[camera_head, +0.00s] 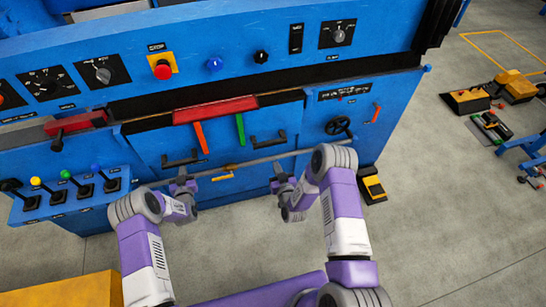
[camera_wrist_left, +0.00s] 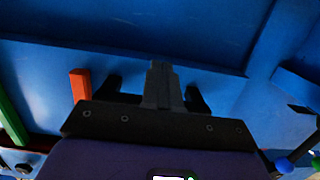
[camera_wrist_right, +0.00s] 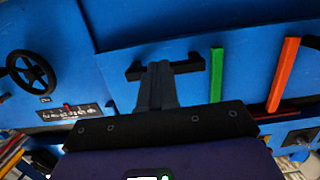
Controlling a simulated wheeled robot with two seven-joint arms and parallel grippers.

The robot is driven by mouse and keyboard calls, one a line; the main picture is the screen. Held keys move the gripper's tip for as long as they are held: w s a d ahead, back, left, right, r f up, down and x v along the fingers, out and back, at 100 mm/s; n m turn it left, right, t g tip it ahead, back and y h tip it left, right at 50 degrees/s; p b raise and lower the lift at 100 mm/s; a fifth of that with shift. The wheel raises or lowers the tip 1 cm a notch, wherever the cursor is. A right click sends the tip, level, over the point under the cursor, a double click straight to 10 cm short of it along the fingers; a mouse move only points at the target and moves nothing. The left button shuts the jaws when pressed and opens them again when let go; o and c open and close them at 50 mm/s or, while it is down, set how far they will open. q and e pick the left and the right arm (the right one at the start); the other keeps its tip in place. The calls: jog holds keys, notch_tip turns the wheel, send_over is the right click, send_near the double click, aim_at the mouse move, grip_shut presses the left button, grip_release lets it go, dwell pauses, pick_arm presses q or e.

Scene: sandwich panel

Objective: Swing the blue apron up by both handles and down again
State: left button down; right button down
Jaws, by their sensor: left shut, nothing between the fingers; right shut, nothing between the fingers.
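The blue apron (camera_head: 150,148) is the flat front panel of the machine. It hangs down, with a left black handle (camera_head: 180,159) and a right black handle (camera_head: 268,139). My left gripper (camera_head: 182,174) is shut and empty just below the left handle in the head view. In the left wrist view its closed fingers (camera_wrist_left: 164,72) hide the middle of that handle (camera_wrist_left: 194,98). My right gripper (camera_head: 278,167) is shut and empty below the right handle. In the right wrist view its closed fingers (camera_wrist_right: 158,72) overlap that handle (camera_wrist_right: 188,66). I cannot tell whether either touches.
A black handwheel (camera_head: 338,125) is to the right, and colored-knob levers (camera_head: 68,188) to the left.

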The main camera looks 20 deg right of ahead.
jog(key=w+f, duration=0.1)
jog(key=w, duration=0.8)
jog(key=shift+w, duration=0.15)
dwell(2.1)
